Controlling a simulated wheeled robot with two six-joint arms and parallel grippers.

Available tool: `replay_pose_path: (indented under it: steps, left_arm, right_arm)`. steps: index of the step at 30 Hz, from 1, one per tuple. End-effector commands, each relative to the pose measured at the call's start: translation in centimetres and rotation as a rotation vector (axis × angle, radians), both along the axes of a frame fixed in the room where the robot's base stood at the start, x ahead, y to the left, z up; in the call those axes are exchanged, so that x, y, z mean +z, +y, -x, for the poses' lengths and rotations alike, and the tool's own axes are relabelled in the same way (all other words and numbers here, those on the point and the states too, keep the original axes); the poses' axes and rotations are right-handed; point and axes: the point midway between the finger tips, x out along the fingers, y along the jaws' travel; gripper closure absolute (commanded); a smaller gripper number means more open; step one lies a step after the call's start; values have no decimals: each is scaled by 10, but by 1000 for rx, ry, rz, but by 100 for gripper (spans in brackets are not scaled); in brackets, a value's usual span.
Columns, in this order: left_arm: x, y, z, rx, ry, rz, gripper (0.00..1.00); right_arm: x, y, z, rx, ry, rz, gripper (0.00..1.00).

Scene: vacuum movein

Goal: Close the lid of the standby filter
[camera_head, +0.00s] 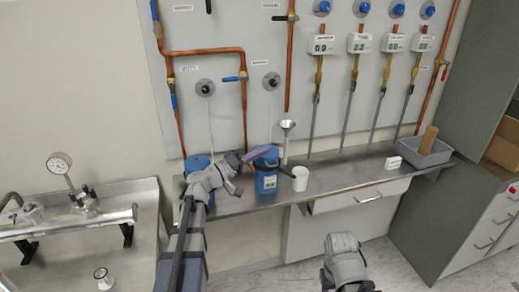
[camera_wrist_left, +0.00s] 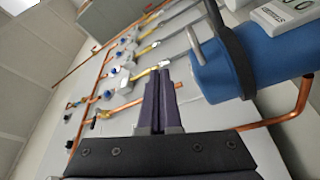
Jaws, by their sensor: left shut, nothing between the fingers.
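Two blue filter canisters stand on the steel shelf. One canister (camera_head: 267,178) is right of my left gripper, and the other (camera_head: 197,164) is partly hidden behind my left arm. Which is the standby filter is too small to read. My left gripper (camera_head: 262,153) is shut and empty, its purple fingers at the top of the right canister; touch cannot be told. In the left wrist view the shut fingers (camera_wrist_left: 158,80) point past a blue canister (camera_wrist_left: 230,65) with a dark band, a grey pin and a white label. I cannot tell how its lid stands.
A white cup (camera_head: 300,179) stands right of the right canister, with a metal funnel (camera_head: 288,126) behind. Copper pipes (camera_head: 288,60) and gauges (camera_head: 360,43) line the wall panel. A grey bin (camera_head: 428,154) is at the shelf's right end.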

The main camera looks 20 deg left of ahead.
Motion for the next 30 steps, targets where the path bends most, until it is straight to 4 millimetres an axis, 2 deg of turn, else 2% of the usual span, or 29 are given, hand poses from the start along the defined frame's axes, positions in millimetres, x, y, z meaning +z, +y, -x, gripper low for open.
replay_pose_path:
  steps: [1,3,12,30]
  left_arm:
    - [-10,-2,4,0,0,0,100]
    - [-15,-4,7,0,1,1,100]
    - [-35,-9,13,0,1,0,100]
    - [-45,-12,18,-4,3,-5,100]
  right_arm:
    - [-10,0,0,0,0,0,50]
    - [-15,0,0,0,0,0,50]
    - [-34,0,0,1,0,0,50]
    - [-44,0,0,1,0,0,50]
